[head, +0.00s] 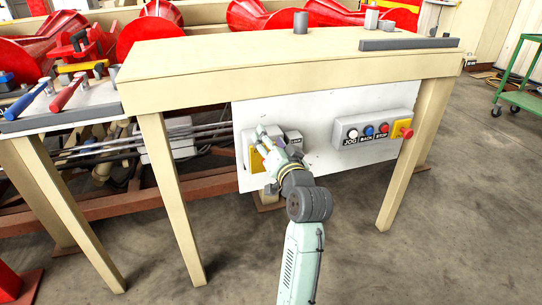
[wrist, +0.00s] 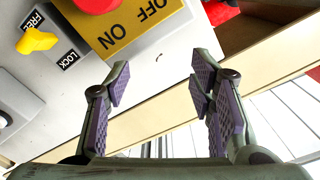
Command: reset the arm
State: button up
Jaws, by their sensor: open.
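My arm reaches up from the bottom of the head view to a white control panel (head: 330,115) under the tan table. My gripper (head: 262,150) is at the left part of the panel, in front of a yellow plate (head: 256,160) that it partly covers. In the wrist view my gripper (wrist: 160,76) has its two purple-padded fingers wide apart with nothing between them. The yellow plate (wrist: 128,22) there reads ON and OFF and carries a red knob (wrist: 97,4), cut off by the top edge. A yellow lever (wrist: 36,41) sits beside the FREE and LOCK labels.
A box with JOG, BACK and STOP buttons (head: 372,130) and a red knob (head: 403,129) is right of my gripper. The tan tabletop (head: 230,62) overhangs above, and its legs (head: 172,200) stand either side. Open floor (head: 420,260) lies to the right.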

jog(key=shift+r, duration=0.9)
